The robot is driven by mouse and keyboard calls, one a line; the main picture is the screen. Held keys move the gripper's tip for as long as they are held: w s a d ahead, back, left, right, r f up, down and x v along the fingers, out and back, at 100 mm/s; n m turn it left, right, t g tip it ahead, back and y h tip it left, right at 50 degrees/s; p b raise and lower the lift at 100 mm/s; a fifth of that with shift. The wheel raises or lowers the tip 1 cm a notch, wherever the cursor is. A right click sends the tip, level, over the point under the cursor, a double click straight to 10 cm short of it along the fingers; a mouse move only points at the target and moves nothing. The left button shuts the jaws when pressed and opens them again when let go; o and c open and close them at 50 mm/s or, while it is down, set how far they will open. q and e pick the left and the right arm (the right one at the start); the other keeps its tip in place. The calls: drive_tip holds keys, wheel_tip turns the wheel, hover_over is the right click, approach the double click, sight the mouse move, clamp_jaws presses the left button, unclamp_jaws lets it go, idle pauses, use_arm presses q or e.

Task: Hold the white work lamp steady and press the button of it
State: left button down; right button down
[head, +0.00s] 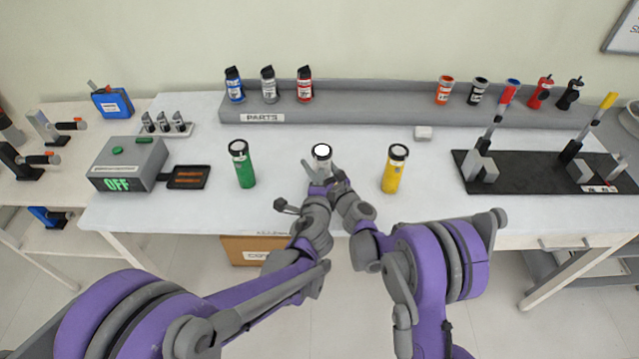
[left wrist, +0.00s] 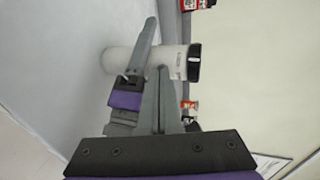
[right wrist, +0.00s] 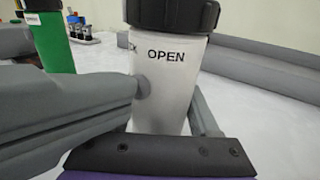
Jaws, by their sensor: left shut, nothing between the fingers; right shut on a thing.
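The white work lamp (head: 322,154) stands upright at the front middle of the bench; its round top shows bright white. My right gripper (head: 324,172) is shut around its body, with a finger across the lamp in the left wrist view. The right wrist view shows the lamp's white body (right wrist: 172,85) close up, with a black cap and the word OPEN. My left gripper (left wrist: 161,72) is shut and empty, its fingertips at the lamp's side. A rounded grey tip or button (right wrist: 142,88) shows against the body; I cannot tell which. No separate button is clearly visible.
A green lamp (head: 242,165) stands to the left and a yellow lamp (head: 394,168) to the right. Behind is a grey parts shelf (head: 385,118) with cans. A grey box reading OFF (head: 130,164) sits left, a black fixture board (head: 535,176) right.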

use_arm(q)
drive_tip(key=shift+w, duration=0.15)
drive_tip(key=shift+w, duration=0.8)
use_arm(e)
drive_tip(key=shift+s, duration=0.1)
drive_tip(key=shift+a, duration=0.1)
drive_tip(key=shift+s, duration=0.1)
use_arm(q)
drive_tip(key=v, duration=1)
drive_tip(key=shift+s+r, duration=0.1)
drive_tip(key=shift+s, duration=0.05)
use_arm(e)
drive_tip(key=shift+c, duration=0.2)
unclamp_jaws()
drive_tip(key=shift+w, duration=0.2)
